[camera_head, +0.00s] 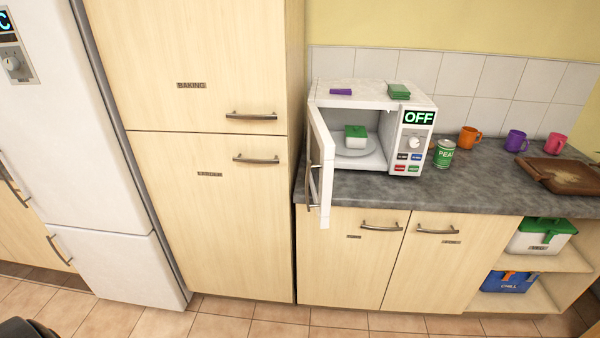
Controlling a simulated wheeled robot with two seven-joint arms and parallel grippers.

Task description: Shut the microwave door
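The white microwave (375,93) stands on the grey counter, and its display reads OFF. Its door (325,185) is hinged on the left and stands wide open, swung out toward me past the counter's front edge. A handle (310,190) shows on the door's outer side. Inside, a small white container with a green lid (355,132) sits on the round plate (368,160). Neither of my grippers shows in the head view. A dark shape at the bottom left corner cannot be made out clearly.
A green can (444,153) and an orange mug (469,138) stand right of the microwave. A tall wooden cupboard (210,100) is just left of the door. A brown board (562,175) lies at the right. Floor (340,319) is clear in front of the cabinets.

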